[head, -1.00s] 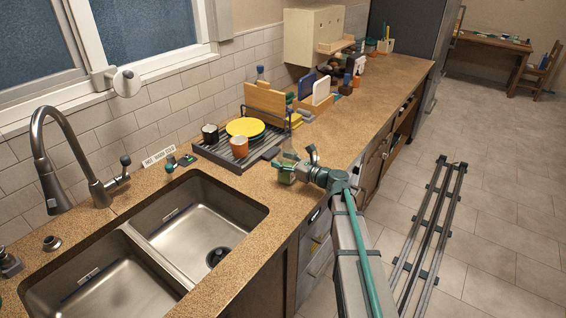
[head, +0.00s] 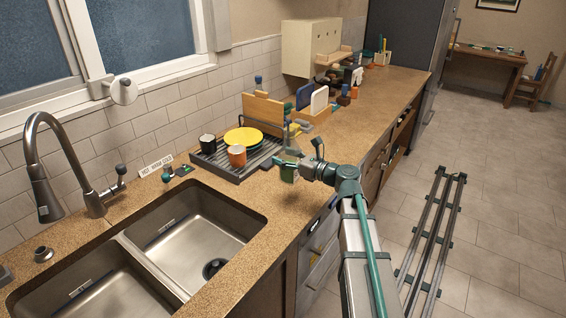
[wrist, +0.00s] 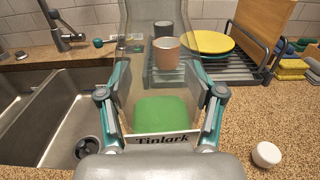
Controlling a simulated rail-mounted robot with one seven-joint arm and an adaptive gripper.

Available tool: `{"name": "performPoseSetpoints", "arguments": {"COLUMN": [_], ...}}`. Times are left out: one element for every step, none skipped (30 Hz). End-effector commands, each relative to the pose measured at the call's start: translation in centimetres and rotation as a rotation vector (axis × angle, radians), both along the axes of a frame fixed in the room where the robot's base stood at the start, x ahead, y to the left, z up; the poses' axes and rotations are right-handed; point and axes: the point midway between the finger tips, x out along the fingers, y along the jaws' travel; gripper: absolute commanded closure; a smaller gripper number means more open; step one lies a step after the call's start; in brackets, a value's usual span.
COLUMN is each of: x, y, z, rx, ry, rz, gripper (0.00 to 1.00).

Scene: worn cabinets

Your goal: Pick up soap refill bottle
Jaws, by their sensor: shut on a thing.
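The soap refill bottle (wrist: 160,112) is clear, with green liquid at its near end and a label reading "Tinlark" in the wrist view. My gripper (wrist: 161,88) is shut on it, with one finger on each side. In the head view my gripper (head: 293,168) is over the counter, right of the dish rack, and the small green bottle (head: 287,174) shows at its tip. The bottle's far end overlaps the cups in the wrist view. I cannot tell how far the bottle is from the counter.
The dish rack (head: 226,169) holds a yellow plate (head: 243,135), an orange cup (head: 237,157) and a black cup (head: 207,143). The double sink (head: 190,240) lies left. A small white round thing (wrist: 266,154) sits on the counter. Bare counter (head: 262,200) lies in front of the rack.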

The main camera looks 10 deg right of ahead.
Motion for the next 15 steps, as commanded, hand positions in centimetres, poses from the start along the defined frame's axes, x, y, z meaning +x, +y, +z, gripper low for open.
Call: {"name": "performPoseSetpoints", "arguments": {"x": [-0.6,-1.1,-1.6,-1.9,-2.3,-2.7,-3.0,-3.3,-3.8,-4.1,-4.4,-4.8,-5.1,-5.3,-5.7], "y": [0.0,-0.1,-0.1,-0.2,-0.2,-0.3,-0.3,-0.4,-0.4,-0.4,-0.4,-0.5,-0.5,-0.5,-0.6], "z": [0.5,0.6,0.7,0.9,1.0,1.2,1.4,1.5,1.7,1.9,2.0,2.1,2.3,2.4,2.6], "rx": [0.0,0.001,0.001,0.001,0.001,0.001,0.001,0.001,0.001,0.0,0.0,0.0,0.001,0.001,0.001], "ry": [-0.001,-0.002,-0.002,-0.002,-0.002,-0.001,-0.001,-0.001,-0.002,-0.001,-0.001,-0.001,-0.001,-0.001,-0.002], "rz": [-0.001,-0.001,-0.002,-0.002,-0.002,-0.002,-0.002,-0.002,-0.002,-0.001,-0.001,-0.001,-0.001,-0.001,-0.001], "gripper": [0.79,0.79,0.79,0.79,0.79,0.79,0.79,0.79,0.79,0.79,0.79,0.79,0.79,0.79,0.79]}}
